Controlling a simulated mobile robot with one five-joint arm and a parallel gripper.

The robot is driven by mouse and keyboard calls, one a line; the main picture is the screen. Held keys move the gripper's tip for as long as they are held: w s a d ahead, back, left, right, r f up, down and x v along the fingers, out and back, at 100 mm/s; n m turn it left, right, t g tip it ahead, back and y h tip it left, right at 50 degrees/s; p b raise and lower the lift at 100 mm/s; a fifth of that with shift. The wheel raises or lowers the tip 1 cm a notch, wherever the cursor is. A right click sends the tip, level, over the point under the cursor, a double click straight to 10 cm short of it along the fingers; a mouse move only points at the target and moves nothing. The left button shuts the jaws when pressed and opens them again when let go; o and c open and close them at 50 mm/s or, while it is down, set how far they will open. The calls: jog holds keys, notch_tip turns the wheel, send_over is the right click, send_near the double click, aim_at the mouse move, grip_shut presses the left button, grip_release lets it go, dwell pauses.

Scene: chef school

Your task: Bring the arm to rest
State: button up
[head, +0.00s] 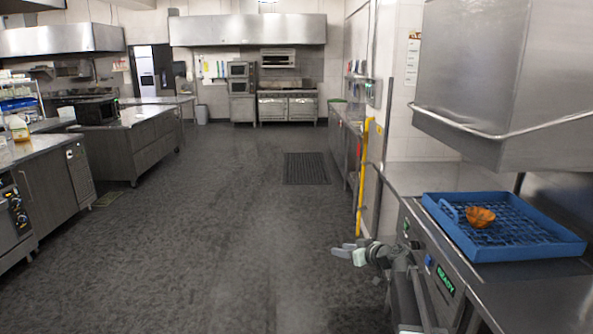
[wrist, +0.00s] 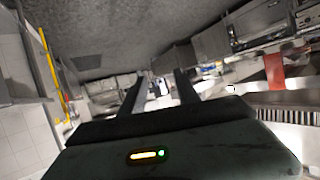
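My gripper (head: 348,250) reaches out over the floor at the lower middle of the head view, left of the steel counter. In the wrist view its two dark fingers (wrist: 159,80) stand apart. Nothing is held between them, and the far room shows through the gap. My arm is bent and lies close to the counter's front edge.
A blue dish rack (head: 565,249) with an orange-brown bowl (head: 480,217) in it sits on the steel counter (head: 440,178) at right. A steel hood (head: 510,75) hangs above. A yellow post (head: 362,165) stands behind my gripper. The grey floor (head: 225,220) at left is clear.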

jog(key=s+a+f+g+h+p, duration=0.1)
jog(key=s+a+f+g, duration=0.4)
jog(key=s+a, duration=0.6)
jog(key=s+d+f+m+g+h, duration=0.3)
jog(key=s+d, duration=0.3)
jog(key=s, duration=0.4)
jog(key=s+d+f+m+g+h, duration=0.2)
jog(key=s+d+f+m+h, duration=0.1)
jog(key=s, duration=0.7)
jog(key=d+f+h, duration=0.1)
jog(key=d, duration=0.1)
jog(key=shift+s+d+m+g+p, duration=0.25)
jog(key=shift+d+m+g+p, duration=0.05)
jog(key=shift+d+g, duration=0.1)
jog(key=shift+a+f, duration=0.1)
jog(key=shift+c, duration=0.4)
